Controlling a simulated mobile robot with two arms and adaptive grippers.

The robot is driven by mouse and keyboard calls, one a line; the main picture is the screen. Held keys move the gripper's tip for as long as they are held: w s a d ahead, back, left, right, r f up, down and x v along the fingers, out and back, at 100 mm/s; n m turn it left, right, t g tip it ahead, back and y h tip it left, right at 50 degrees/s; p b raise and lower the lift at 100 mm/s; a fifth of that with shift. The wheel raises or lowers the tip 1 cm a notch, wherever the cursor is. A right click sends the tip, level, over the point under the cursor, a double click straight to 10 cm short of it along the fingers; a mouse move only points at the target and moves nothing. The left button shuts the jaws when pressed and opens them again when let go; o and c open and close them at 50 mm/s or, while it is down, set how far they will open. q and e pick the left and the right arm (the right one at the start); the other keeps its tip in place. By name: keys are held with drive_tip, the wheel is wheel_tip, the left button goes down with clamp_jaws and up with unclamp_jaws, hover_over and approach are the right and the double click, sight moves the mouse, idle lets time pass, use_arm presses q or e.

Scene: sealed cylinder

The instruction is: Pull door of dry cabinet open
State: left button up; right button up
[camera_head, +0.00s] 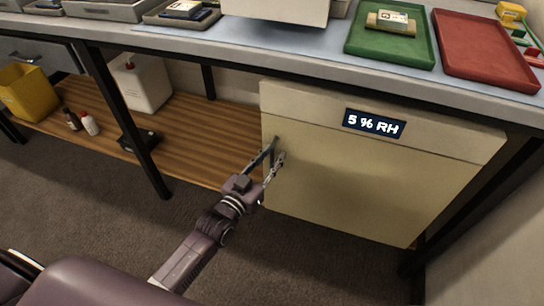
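The dry cabinet (355,185) is a cream box under the right part of the bench. Its front carries a dark display (374,123) reading "5 % RH". The door looks closed, flush with the front. My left gripper (275,159) is at the door's left edge, near its upper part, where a dark handle-like bar seems to be. The fingers and this bar overlap in view, so whether the fingers close on it is unclear. My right gripper is not in view.
Green (391,35) and red (485,48) trays lie on the bench above. A wooden shelf (205,130) at left holds a white container (141,82), a yellow bin (28,92) and small bottles. A black bench leg (125,120) stands left of my arm. Floor before the cabinet is clear.

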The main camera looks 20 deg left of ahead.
use_arm(q)
clamp_jaws()
drive_tip(key=shift+s, duration=0.1)
idle(0.3)
